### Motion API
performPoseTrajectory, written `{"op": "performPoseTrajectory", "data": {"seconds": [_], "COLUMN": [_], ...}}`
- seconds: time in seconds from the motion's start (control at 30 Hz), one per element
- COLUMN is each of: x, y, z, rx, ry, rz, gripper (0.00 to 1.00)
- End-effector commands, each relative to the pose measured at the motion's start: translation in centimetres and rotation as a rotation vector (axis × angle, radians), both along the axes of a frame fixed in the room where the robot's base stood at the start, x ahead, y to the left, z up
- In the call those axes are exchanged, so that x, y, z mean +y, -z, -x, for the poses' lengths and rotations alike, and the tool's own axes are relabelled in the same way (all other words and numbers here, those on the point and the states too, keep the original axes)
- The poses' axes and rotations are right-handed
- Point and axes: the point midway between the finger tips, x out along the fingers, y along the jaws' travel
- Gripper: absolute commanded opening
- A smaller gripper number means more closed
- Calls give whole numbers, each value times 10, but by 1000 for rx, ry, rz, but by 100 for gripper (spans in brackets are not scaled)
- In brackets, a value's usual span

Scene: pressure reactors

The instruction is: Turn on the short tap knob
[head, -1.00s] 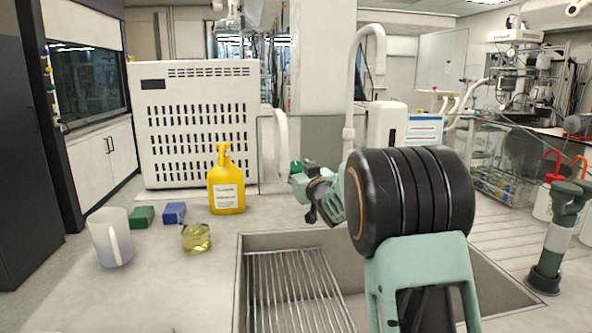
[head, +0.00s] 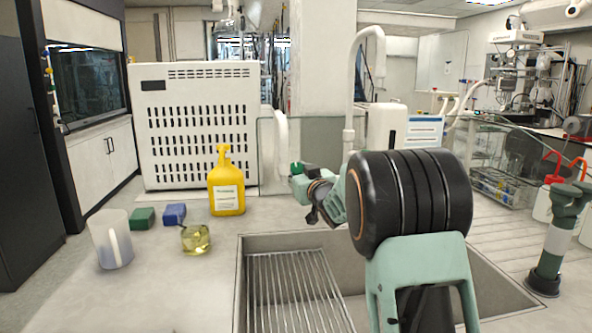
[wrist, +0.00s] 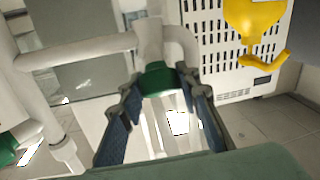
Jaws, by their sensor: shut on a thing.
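A green tap knob (wrist: 157,77) on a pale pipe fitting sits between the two blue-padded fingers of my gripper (wrist: 159,86) in the wrist view. The fingertips are closed against its sides. In the head view, a small green knob (head: 296,168) shows just beyond my gripper, whose fingers are mostly hidden by my wrist. A tall white curved tap (head: 350,100) stands behind my arm. A second green knob (wrist: 8,150) shows at the lower left of the wrist view, apart from my gripper.
A sink with a metal rack (head: 290,285) lies below my arm. A green-and-white fixture (head: 553,245) stands at the right.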

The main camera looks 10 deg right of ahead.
Motion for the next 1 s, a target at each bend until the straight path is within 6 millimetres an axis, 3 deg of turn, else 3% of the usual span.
{"op": "performPoseTrajectory", "data": {"seconds": [1.0], "x": [-1], "y": [-6], "z": [-1], "rx": [2], "ry": [-534], "rz": [400], "gripper": [6]}}
